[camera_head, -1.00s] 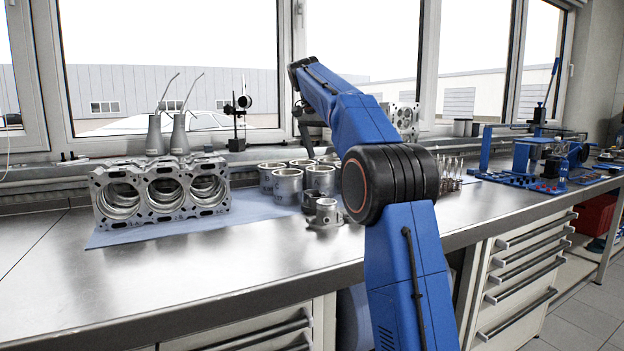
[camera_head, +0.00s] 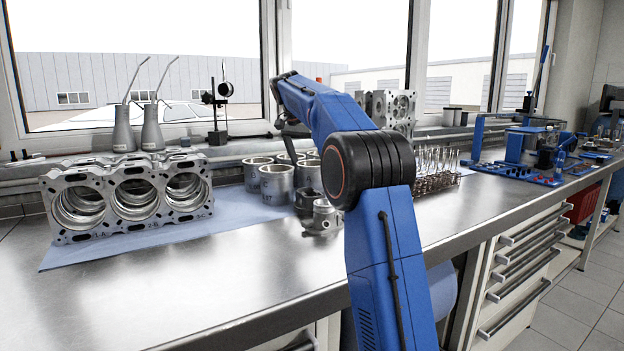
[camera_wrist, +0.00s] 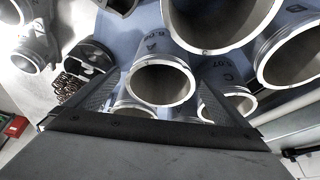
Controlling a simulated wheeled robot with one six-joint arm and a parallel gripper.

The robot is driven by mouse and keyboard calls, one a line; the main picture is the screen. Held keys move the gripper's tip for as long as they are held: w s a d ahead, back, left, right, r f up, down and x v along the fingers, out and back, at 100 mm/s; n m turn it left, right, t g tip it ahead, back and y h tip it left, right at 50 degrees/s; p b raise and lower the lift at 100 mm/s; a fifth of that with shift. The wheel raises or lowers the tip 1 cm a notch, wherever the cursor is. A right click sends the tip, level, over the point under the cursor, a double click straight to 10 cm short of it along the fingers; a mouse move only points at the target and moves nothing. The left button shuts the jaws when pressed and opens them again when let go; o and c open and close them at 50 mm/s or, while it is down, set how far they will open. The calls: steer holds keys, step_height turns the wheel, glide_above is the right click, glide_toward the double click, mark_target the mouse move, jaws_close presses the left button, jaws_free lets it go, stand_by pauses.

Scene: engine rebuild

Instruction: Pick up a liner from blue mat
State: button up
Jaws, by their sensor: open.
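Several grey metal liners, open cylinders with rimmed tops, stand grouped on the blue mat (camera_head: 232,206) in the head view; one front liner (camera_head: 276,184) shows clearly. In the wrist view my gripper (camera_wrist: 156,74) is open, with one dark finger at each side. I cannot tell whether a finger touches any liner. In the head view my arm hides the gripper and some liners.
An engine block (camera_head: 128,198) stands on the mat's left part. A small metal housing (camera_head: 322,218) sits in front of the liners. Valves (camera_head: 436,166) stand in a rack to the right. The bench front left is clear.

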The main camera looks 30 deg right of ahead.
mark_target(315, 182)
steer(key=x, duration=1)
steer(key=shift+w, duration=0.1)
steer(key=shift+c, duration=0.3)
steer(key=c, duration=1.1)
steer(key=shift+r, duration=0.1)
steer(key=shift+c, duration=0.2)
